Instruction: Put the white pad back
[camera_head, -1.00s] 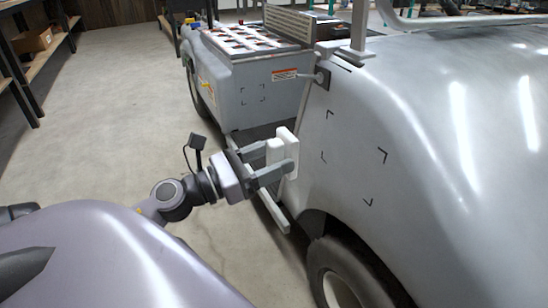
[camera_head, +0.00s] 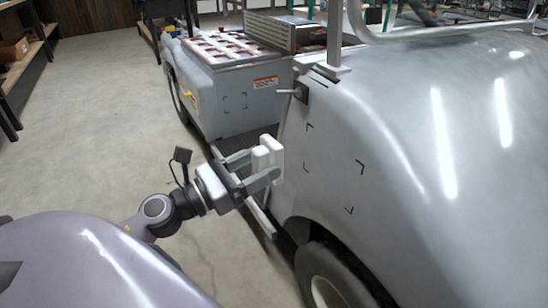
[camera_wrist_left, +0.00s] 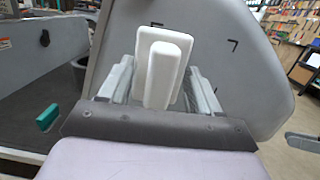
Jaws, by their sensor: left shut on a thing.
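The white pad (camera_head: 268,155) is a small block with a thinner plate on its far side. My left gripper (camera_head: 264,163) is shut on it, one finger on either side, and holds it in the air beside the cart's grey body. In the left wrist view the pad (camera_wrist_left: 160,70) stands nearly upright between the fingers, with the grey panel behind it. Black corner marks (camera_head: 335,168) outline an empty patch on the grey body (camera_head: 400,140), to the right of the pad. Whether the pad touches the body is hard to tell. My right gripper is not in view.
A second set of corner marks (camera_head: 235,102) is on the cart's box-shaped part. A small lever (camera_head: 290,92) sticks out above the pad. A wheel (camera_head: 335,275) is below. Shelves (camera_head: 20,60) stand at the left, with clear floor (camera_head: 100,120) between them and the cart.

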